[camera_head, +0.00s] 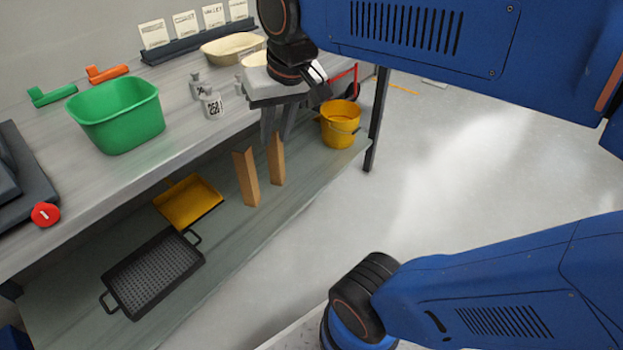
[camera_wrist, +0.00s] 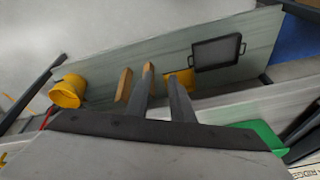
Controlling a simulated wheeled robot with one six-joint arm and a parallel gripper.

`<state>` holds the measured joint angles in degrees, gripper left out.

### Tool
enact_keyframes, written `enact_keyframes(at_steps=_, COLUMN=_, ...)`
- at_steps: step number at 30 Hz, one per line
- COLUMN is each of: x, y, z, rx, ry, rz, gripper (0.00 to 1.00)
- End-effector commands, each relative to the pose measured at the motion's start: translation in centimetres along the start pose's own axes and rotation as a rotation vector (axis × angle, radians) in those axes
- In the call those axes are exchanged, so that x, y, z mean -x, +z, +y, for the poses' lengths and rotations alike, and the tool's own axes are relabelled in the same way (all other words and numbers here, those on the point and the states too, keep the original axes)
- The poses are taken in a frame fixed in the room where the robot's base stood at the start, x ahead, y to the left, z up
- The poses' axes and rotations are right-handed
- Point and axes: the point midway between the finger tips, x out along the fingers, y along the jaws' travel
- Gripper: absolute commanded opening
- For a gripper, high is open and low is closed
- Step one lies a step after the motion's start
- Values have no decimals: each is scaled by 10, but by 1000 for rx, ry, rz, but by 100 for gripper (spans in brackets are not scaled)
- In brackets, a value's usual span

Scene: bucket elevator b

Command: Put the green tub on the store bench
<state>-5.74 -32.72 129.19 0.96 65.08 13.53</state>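The green tub (camera_head: 116,113) is open-topped and stands upright on a grey bench (camera_head: 190,130), towards its left part. Its near side is visible and nothing touches it. A green edge of it also shows at lower right in the wrist view (camera_wrist: 265,134). My gripper (camera_head: 277,138) hangs over the bench's front edge, well to the right of the tub, with its dark fingers pointing down. In the wrist view the two fingers (camera_wrist: 161,88) are apart with nothing between them. No label names this bench, so I cannot tell whether it is the store bench.
Bottles (camera_head: 211,102), a cream bowl (camera_head: 233,48), a card rack (camera_head: 198,40) and green (camera_head: 52,95) and orange (camera_head: 106,74) handled items share the bench. Below are a yellow bucket (camera_head: 340,125), wooden pieces (camera_head: 247,178), a yellow pan (camera_head: 188,202) and a dark tray (camera_head: 152,273).

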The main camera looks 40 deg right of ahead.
Motion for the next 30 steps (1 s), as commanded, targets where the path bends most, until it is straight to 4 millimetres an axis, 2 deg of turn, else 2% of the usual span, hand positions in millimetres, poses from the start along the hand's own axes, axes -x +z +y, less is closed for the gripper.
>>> enact_keyframes(at_steps=1, x=-10, y=18, z=11, rx=18, ry=5, rz=17, gripper=21)
enact_keyframes(at_steps=3, x=-23, y=39, z=23, rx=52, ry=13, rz=38, gripper=21)
enact_keyframes(at_steps=6, x=-41, y=64, z=36, rx=95, ry=24, rz=66, gripper=21)
enact_keyframes(at_steps=10, x=-57, y=86, z=47, rx=134, ry=35, rz=87, gripper=21)
enact_keyframes(at_steps=15, x=-66, y=96, z=51, rx=154, ry=40, rz=99, gripper=21)
enact_keyframes(at_steps=30, x=-65, y=95, z=51, rx=154, ry=40, rz=98, gripper=21)
